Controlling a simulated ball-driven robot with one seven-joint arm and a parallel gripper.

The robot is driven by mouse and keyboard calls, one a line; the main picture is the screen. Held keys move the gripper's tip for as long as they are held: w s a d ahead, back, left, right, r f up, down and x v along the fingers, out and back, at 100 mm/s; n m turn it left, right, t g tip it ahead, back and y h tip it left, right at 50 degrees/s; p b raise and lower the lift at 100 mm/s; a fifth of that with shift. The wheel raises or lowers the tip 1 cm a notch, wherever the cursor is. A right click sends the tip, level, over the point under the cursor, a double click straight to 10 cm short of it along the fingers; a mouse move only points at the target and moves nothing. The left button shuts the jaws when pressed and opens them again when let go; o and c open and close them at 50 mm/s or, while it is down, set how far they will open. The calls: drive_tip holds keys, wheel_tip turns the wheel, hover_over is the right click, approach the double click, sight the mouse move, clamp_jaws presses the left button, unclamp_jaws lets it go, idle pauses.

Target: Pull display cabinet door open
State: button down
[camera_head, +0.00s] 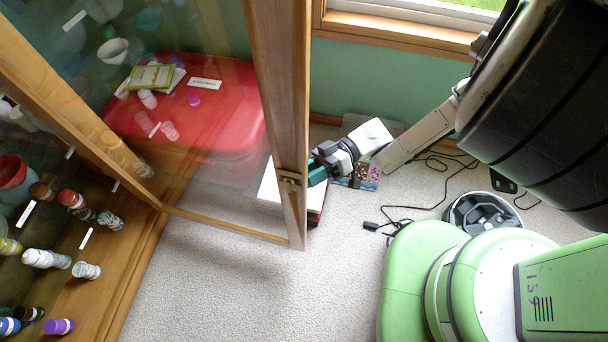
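The display cabinet door (277,110) is a tall wooden frame with a glass pane. It stands swung out from the cabinet (125,285), with a clear gap over the carpet. A small metal latch or handle (290,180) sits on the door's outer stile. My gripper (315,175) is at the stile's right side, close to the latch. The fingertips are small and partly hidden by the stile, so I cannot tell whether they touch it or how far apart they are.
A red box (225,110) shows through the glass, with small items on top. Several bottles stand on the cabinet shelves (97,240). Dark cables (405,206) and a round black device (484,213) lie on the carpet at right. Bare carpet (250,300) is free below the door.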

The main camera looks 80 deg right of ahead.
drive_tip(key=c, duration=0.8)
unclamp_jaws()
drive_tip(key=shift+w+d, duration=0.15)
drive_tip(key=shift+w, duration=0.7)
drive_tip(key=shift+s, duration=0.1)
drive_tip(key=shift+s+d, duration=0.15)
drive_tip(key=shift+s, duration=0.1)
drive_tip(key=p+v, duration=0.1)
drive_tip(key=v, duration=0.9)
drive_tip(key=shift+s+d, duration=0.2)
